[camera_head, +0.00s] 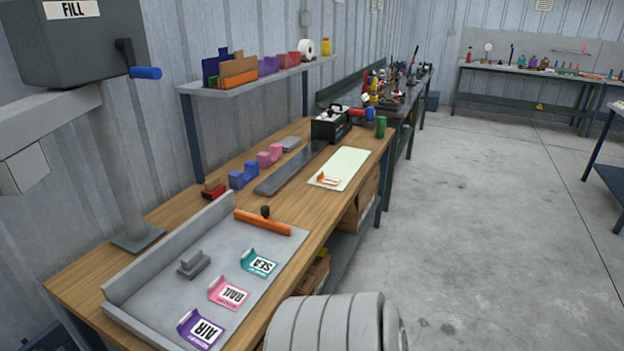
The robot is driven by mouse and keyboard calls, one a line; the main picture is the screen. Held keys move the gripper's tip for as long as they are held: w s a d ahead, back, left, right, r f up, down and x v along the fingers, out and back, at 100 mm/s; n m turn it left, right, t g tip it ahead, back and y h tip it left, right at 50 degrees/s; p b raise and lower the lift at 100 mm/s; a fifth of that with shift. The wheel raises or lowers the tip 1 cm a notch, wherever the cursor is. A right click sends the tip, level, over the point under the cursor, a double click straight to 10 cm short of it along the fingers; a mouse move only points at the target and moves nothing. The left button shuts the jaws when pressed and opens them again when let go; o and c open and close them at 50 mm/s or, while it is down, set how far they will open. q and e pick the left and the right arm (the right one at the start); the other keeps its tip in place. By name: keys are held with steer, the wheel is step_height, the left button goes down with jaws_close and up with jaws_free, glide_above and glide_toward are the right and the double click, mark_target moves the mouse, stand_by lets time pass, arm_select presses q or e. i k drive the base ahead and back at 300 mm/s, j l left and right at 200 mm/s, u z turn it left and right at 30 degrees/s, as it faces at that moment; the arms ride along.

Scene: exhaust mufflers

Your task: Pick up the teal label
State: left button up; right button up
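The teal label (259,263) lies on the grey tray (152,297) at the front of the wooden workbench. It has a white face with dark print that reads SEA upside down, and a raised teal edge. The pink RAIL label (229,292) and the purple AIR label (201,329) lie in a row nearer the camera. Neither of my grippers is in view.
An orange bar with a dark knob (264,221) lies at the tray's far end, and a grey stepped block (194,263) sits left of the labels. A large grey ribbed shape covers the bottom edge; I cannot tell what it is. A FILL box (83,40) overhangs the left.

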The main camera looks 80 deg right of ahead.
mark_target(252, 263)
steer(key=z, duration=0.5)
steer(key=l+z, duration=0.15)
steer(key=z, duration=0.85)
steer(key=l+z, duration=0.15)
steer(key=z, duration=0.35)
steer(key=l+u, duration=0.1)
steer(key=u, duration=0.3)
steer(key=i+l+u, duration=0.1)
steer(key=u, duration=0.3)
steer(key=l+u, duration=0.15)
steer(key=u, duration=0.25)
